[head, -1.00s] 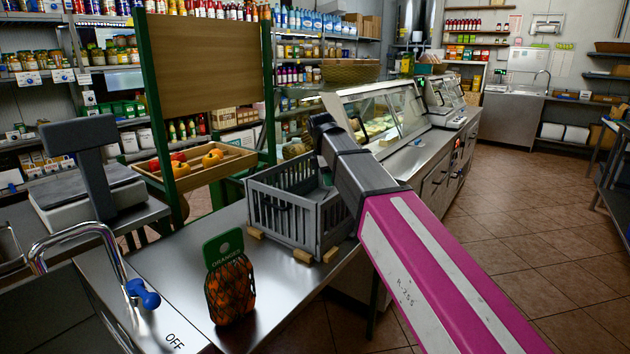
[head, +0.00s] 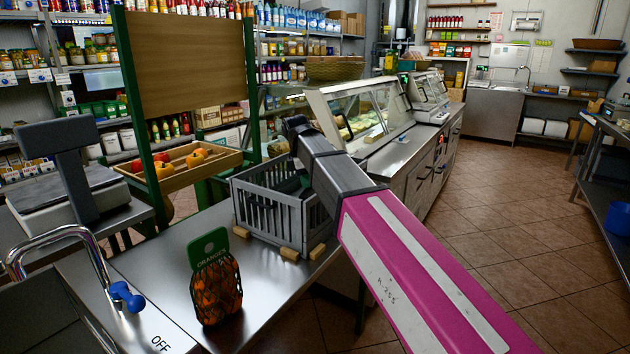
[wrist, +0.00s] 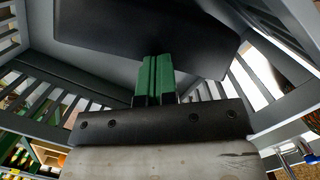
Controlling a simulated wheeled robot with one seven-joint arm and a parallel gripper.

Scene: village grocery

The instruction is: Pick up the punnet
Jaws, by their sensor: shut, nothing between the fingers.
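My gripper (wrist: 155,62) shows in the wrist view with its two green fingers together, shut and empty. It points down into a grey slatted crate (head: 265,207) on the metal counter. A dark, flat-sided object (wrist: 120,22) lies beyond the fingertips inside the crate. It may be the punnet, but its contents do not show and I cannot be sure. I cannot tell whether the fingers touch it. In the head view my arm and the crate's slats hide most of the crate's inside, and no punnet is clearly visible there.
A net bag of oranges (head: 215,285) with a green label stands on the counter in front of the crate. A tap (head: 75,240) and sink are at left, near a scale (head: 70,195). A wooden tray of peppers (head: 187,170) stands behind. Open floor lies right.

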